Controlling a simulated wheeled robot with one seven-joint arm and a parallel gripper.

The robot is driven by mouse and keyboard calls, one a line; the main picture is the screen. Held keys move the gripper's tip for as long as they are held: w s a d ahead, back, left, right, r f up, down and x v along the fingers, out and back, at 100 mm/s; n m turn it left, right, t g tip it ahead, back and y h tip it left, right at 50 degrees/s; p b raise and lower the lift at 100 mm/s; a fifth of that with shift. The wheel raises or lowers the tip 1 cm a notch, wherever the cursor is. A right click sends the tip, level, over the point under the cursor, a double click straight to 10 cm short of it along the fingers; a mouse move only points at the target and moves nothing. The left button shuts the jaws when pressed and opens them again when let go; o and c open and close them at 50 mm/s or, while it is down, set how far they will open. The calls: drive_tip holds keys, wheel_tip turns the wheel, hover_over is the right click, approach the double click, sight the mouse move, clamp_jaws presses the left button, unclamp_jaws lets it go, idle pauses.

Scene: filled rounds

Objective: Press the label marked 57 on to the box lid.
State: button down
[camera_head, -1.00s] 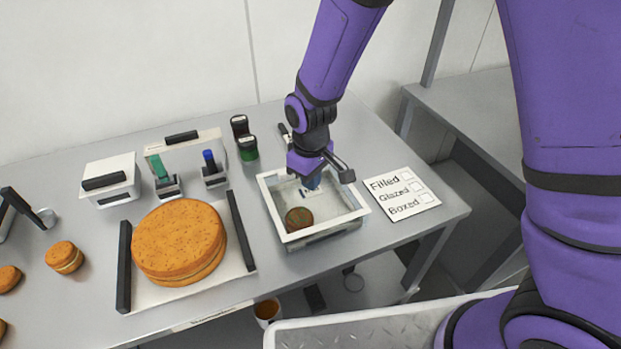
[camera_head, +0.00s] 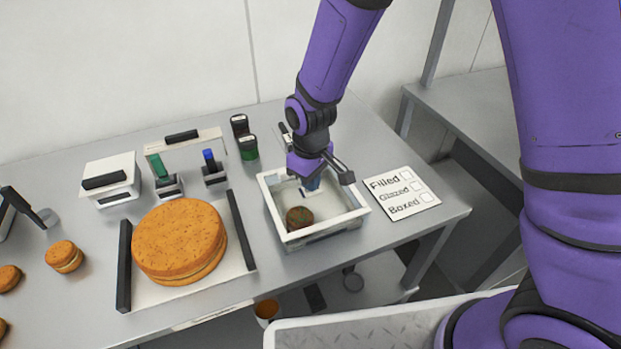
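The white square box (camera_head: 352,219) stands on the table right of the large cake. A brown round thing (camera_head: 299,217) shows inside its rim; whether a clear lid covers it I cannot tell. A small pale patch with a dark mark shows just under the tip. I cannot read a 57 anywhere, and the fingers are too hidden to tell what they hold or whether they touch the box.
A large orange-brown cake (camera_head: 180,240) lies on a white board with black side bars. Green and blue handled stamps (camera_head: 160,170), dark jars (camera_head: 248,147) and a white lidded box (camera_head: 111,180) stand behind. A checklist card (camera_head: 402,193) lies at right.

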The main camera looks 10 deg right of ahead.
drive_tip(key=shift+f, duration=0.45)
idle(1.1)
wheel_tip(320, 180, up, 8)
idle(1.3)
drive_tip(key=shift+r, duration=0.1)
drive_tip(key=s+d+r+m+t, duration=0.1)
drive_tip(key=s+d+r+m, duration=0.1)
drive_tip(key=d+r, duration=0.55)
drive_tip(key=s+d+r+m+t, duration=0.1)
drive_tip(key=s+d+r+m, duration=0.1)
drive_tip(key=d+r, duration=0.5)
drive_tip(key=s+d+r+m+t, duration=0.1)
drive_tip(key=s+d+r+m, duration=0.1)
drive_tip(key=s+d+r, duration=0.2)
drive_tip(key=s+d+r+m+t, duration=0.2)
drive_tip(key=s+d+r, duration=0.3)
drive_tip(key=s, duration=0.5)
drive_tip(key=shift+s+d+r+m, duration=0.25)
drive_tip(key=shift+d+r+m, duration=0.05)
drive_tip(key=shift+d+m, duration=0.3)
